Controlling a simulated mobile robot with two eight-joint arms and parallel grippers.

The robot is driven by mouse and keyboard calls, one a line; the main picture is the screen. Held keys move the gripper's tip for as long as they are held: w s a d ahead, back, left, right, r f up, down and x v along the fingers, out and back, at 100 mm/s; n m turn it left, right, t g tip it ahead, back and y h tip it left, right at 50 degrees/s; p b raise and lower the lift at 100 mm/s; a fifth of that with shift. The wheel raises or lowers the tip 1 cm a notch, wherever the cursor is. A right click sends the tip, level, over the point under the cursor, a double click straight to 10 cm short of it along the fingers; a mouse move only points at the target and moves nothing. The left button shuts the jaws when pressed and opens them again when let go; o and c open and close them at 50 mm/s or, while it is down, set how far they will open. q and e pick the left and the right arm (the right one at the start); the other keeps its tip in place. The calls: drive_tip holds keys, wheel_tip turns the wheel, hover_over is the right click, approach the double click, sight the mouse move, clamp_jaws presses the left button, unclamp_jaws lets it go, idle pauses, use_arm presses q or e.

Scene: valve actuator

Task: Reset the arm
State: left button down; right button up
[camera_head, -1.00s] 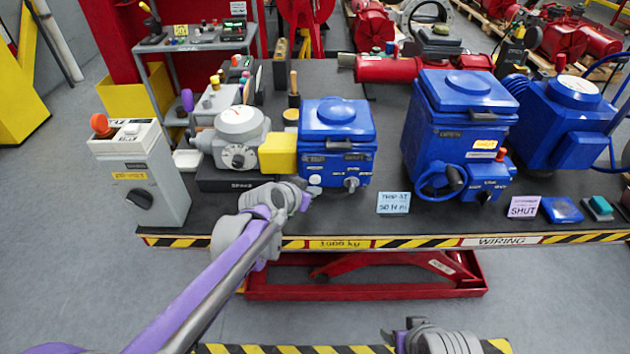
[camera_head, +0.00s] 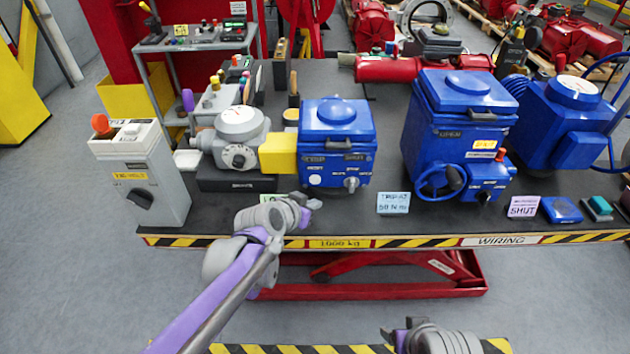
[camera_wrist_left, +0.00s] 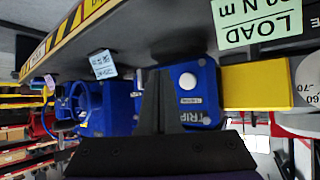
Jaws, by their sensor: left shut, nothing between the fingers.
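My left gripper (camera_head: 312,207) is shut and empty at the front edge of the bench, in front of and below the small blue box (camera_head: 335,150). This box has a white round button (camera_head: 315,181) and a grey knob (camera_head: 351,184) on its front. In the left wrist view the shut dark fingers (camera_wrist_left: 158,100) point at the box, whose button (camera_wrist_left: 187,81) shows beside a TRIP label. A yellow block (camera_head: 278,154) joins the box to a grey unit with a dial (camera_head: 239,157). My right gripper (camera_head: 397,338) shows only partly at the bottom edge; its jaws are unclear.
A grey control post (camera_head: 142,180) with an orange knob stands at left. A larger blue box with a handwheel (camera_head: 440,181) stands right. A blue card (camera_head: 393,203) lies between the boxes. A green load card (camera_wrist_left: 258,22) shows in the left wrist view. The striped bench edge (camera_head: 400,243) runs along the front.

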use_arm(q)
drive_tip(key=s+a+f+n+g+y+p, duration=0.1)
drive_tip(key=s+a+n+y, duration=0.1)
drive_tip(key=s+a, duration=0.3)
drive_tip(key=s+a+f+n+g+y+p, duration=0.1)
drive_tip(key=s+a, duration=0.5)
drive_tip(key=s, duration=0.7)
drive_tip(key=s+a+f+n+g+y, duration=0.1)
drive_tip(key=s+a+n+y, duration=0.1)
drive_tip(key=s+a, duration=0.4)
drive_tip(key=s+n, duration=0.1)
drive_tip(key=s, duration=0.2)
drive_tip(key=shift+f+g+y+p, duration=0.15)
drive_tip(key=shift+g+y+p, duration=0.15)
drive_tip(key=shift+g+p, duration=0.1)
drive_tip(key=shift+a, duration=0.1)
